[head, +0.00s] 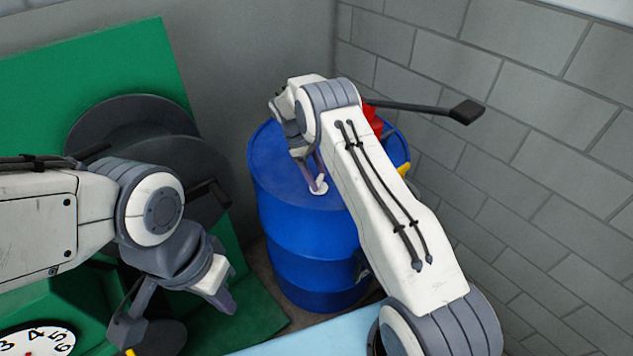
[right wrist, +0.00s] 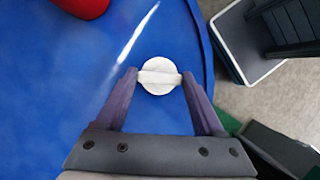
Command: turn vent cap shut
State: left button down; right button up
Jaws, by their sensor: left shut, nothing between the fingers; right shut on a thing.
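The vent cap (right wrist: 159,84) is a small white round cap with a raised bar across it, on top of the blue drum (head: 305,225). My right gripper (right wrist: 159,78) is shut on the cap's bar, one finger at each end. In the head view the cap (head: 319,185) shows at the right gripper's (head: 317,182) fingertips, and my right arm hides part of the drum top. My left gripper (head: 170,325) hangs at the lower left, in front of the green machine, away from the drum. It is shut and empty.
A red object (head: 373,120) with a dark lever stands on or behind the drum's far right side. A green machine (head: 95,70) with dark discs is at the left, with a white numbered dial (head: 38,340) below. Grey block walls stand close behind.

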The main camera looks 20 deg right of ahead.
jog(key=m+b, duration=0.1)
jog(key=m, duration=0.1)
jog(key=shift+w+m+g+y, duration=0.1)
jog(key=shift+m+g+y, duration=0.2)
jog(key=shift+y, duration=0.1)
pick_arm(q)
jog(key=shift+f+b, duration=0.55)
jog(key=shift+f, duration=0.75)
pick_arm(e)
jog(key=shift+d+m+g+y, duration=0.1)
jog(key=shift+m+g+y, duration=0.3)
jog(key=shift+m, duration=1.1)
jog(key=o, duration=1.4)
